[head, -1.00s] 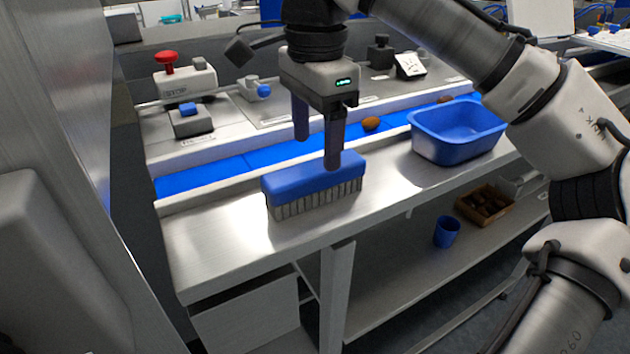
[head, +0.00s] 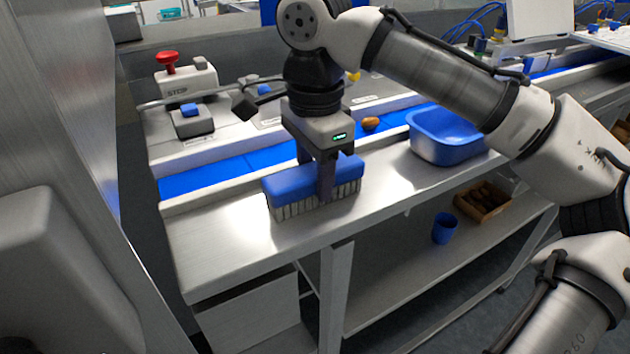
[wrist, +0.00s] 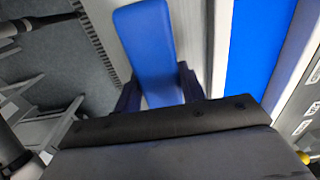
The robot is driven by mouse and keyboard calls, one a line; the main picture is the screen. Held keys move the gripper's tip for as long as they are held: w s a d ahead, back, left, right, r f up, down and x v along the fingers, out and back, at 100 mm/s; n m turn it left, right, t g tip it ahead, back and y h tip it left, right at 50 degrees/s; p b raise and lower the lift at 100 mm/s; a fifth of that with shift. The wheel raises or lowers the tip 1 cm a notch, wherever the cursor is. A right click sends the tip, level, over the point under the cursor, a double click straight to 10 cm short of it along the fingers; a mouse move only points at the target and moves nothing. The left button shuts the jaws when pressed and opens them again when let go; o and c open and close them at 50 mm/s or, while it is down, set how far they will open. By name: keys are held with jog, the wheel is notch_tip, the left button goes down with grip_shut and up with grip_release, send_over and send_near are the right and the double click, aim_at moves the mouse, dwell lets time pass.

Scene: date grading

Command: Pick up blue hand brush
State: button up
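The blue hand brush (head: 285,184) lies on the steel bench, its pale bristles down and its blue back up. My gripper (head: 318,184) is lowered over it, pointing down, with one finger in front of the brush and the other behind, mostly hidden. In the wrist view the blue back of the brush (wrist: 147,45) runs between the two fingers of my gripper (wrist: 160,92). The fingers look very close to its sides; whether they press on it I cannot tell.
A blue tub (head: 440,150) stands on the bench to the right. A blue conveyor belt (head: 215,177) runs behind the brush, with a brown date (head: 371,123) on it. A red stop button (head: 166,62) is at the back left. A blue cup (head: 445,228) and a brown crate (head: 484,205) are on the lower shelf.

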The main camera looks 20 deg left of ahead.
aim_at(315, 170)
jog(key=shift+c, duration=1.4)
jog(key=shift+r, duration=0.1)
notch_tip(315, 170, up, 10)
jog(key=shift+f+b, duration=0.1)
jog(key=shift+b, duration=0.6)
jog(key=o, duration=0.5)
jog(key=c, duration=0.3)
